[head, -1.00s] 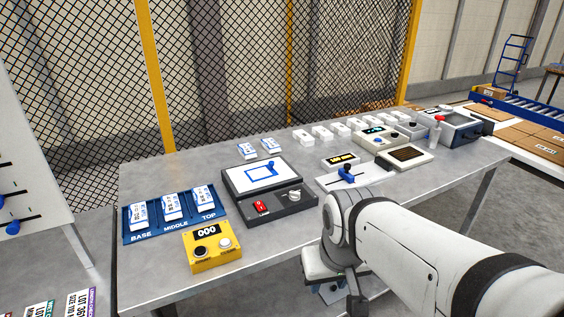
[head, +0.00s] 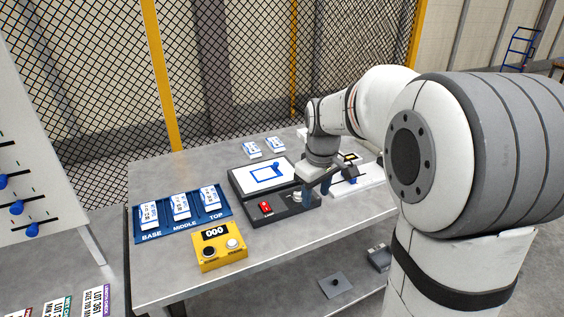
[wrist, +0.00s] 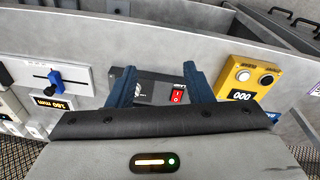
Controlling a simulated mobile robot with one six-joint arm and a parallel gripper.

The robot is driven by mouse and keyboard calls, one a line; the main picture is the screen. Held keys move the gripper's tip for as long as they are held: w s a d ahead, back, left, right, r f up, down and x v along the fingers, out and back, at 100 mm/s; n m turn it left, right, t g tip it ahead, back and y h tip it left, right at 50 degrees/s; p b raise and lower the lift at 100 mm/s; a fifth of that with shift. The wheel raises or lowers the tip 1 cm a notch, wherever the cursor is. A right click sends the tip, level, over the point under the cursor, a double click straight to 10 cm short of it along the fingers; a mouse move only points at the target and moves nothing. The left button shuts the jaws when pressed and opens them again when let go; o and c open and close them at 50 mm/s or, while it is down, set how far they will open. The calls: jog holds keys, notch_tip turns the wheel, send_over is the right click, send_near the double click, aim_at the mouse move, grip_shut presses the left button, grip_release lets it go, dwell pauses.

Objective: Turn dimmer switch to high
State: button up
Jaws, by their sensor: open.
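The dimmer knob (head: 297,196) is a small pale round knob at the right front of a dark grey light box (head: 262,216). A red rocker switch (head: 266,208) sits to its left, also visible in the wrist view (wrist: 178,97). My gripper (head: 311,193) is over the box's right front, close to the knob, pointing down. Its two blue fingers are apart and empty in the wrist view (wrist: 163,78).
A yellow counter box (head: 219,247) stands at the front left. A blue tray (head: 154,230) holds white blocks behind it. A white slider unit with a blue handle (head: 349,172) is right of the gripper. The front table strip is bare.

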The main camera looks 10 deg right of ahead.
jog(key=w+f+n+g+p, duration=0.1)
jog(key=w+f+n+p, duration=0.15)
jog(key=w, duration=0.85)
jog(key=n+p, duration=0.2)
jog(key=n, duration=0.2)
send_near(299, 196)
jog(key=shift+w+d+f+m, duration=0.1)
jog(key=shift+d+m, duration=0.15)
jog(key=shift+w+f, duration=0.15)
jog(key=shift+f, duration=0.1)
notch_tip(299, 196, down, 8)
jog(key=shift+r+p, duration=0.15)
jog(key=shift+p, duration=0.7)
jog(key=shift+c, duration=0.4)
